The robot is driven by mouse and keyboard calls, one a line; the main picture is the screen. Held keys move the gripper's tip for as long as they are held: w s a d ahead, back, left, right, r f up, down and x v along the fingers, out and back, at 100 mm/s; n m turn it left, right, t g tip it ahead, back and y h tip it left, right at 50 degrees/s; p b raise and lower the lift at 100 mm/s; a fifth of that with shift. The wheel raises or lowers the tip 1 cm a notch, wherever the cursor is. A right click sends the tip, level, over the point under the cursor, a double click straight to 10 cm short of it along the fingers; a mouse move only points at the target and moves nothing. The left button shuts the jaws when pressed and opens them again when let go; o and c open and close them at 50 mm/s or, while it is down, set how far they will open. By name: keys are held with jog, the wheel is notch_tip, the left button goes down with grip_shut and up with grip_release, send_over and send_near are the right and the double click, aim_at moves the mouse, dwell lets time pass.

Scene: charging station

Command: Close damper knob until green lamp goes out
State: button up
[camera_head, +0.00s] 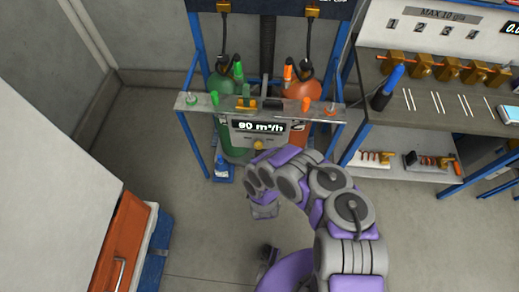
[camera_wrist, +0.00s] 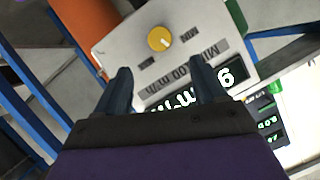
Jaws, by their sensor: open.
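The yellow damper knob (camera_head: 258,145) sits on a grey control panel below a display (camera_head: 261,126) reading about 90 m³/h, though the first digit is hard to tell. Nothing is held, and the fingers do not appear to touch the knob. No lit green lamp can be made out. The fingers are hidden in the head view.
Green (camera_head: 224,86) and orange (camera_head: 299,92) gas cylinders stand behind the panel in a blue frame. A shelf bench (camera_head: 440,118) with brass fittings stands right. An orange-fronted cabinet (camera_head: 121,245) stands left. The floor (camera_head: 190,215) between is clear.

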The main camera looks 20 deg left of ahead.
aim_at(259, 147)
jog(key=b+x, duration=0.4)
jog(key=x, duration=0.8)
jog(key=shift+w+b, duration=0.2)
jog(key=shift+b, duration=0.15)
jog(key=c, duration=1)
jog(key=shift+c, duration=0.3)
